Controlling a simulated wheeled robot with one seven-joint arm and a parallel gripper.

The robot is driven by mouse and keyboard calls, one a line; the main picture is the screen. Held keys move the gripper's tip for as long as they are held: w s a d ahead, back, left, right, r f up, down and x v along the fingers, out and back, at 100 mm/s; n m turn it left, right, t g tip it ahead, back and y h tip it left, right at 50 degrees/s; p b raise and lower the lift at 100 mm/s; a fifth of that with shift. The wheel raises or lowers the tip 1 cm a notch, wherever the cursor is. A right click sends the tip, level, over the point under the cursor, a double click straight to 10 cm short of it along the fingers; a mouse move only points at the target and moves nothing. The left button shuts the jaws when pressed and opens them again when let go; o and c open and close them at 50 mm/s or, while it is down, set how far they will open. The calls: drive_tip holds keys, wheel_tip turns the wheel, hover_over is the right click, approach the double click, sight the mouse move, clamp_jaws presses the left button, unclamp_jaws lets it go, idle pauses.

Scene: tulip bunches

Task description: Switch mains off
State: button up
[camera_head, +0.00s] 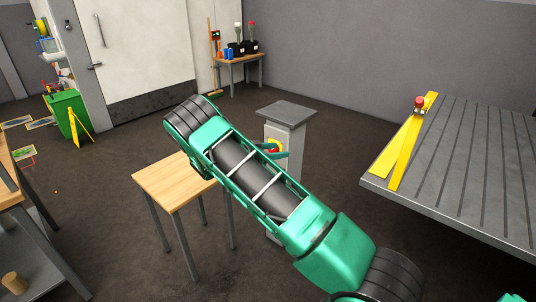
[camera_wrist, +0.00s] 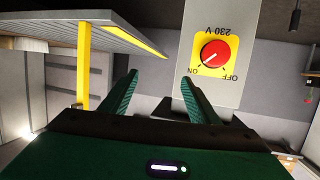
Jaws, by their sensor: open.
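The mains switch is a red rotary knob (camera_wrist: 214,53) on a yellow plate (camera_wrist: 232,47), marked 230 V, ON and OFF. It appears upside down in the wrist view, and the knob's pale mark points towards ON. The plate sits on a grey pedestal (camera_head: 290,130), partly hidden behind my arm in the head view. My gripper (camera_wrist: 158,78) is open and empty. In the wrist view the knob is above and right of the gap between the fingers, apart from them. In the head view a green finger shows beside the switch.
A small wooden table (camera_head: 172,182) stands left of the pedestal. A large slotted metal table (camera_head: 465,165) with yellow bars (camera_head: 408,145) is at right. A workbench (camera_head: 12,190) is at the left edge. Dark floor is clear behind the pedestal.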

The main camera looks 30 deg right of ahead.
sight(271, 150)
drive_tip(key=w+a+f+t+h, duration=0.2)
drive_tip(key=w+a+f+t, duration=0.35)
drive_tip(key=a+f, duration=0.2)
drive_tip(key=shift+n+g, duration=0.4)
drive_tip(key=shift+g, duration=0.05)
drive_tip(key=x, duration=0.7)
drive_tip(key=r+x, duration=0.1)
drive_tip(key=x, duration=0.2)
drive_tip(key=shift+w+d, duration=0.15)
drive_tip(key=shift+w, duration=0.1)
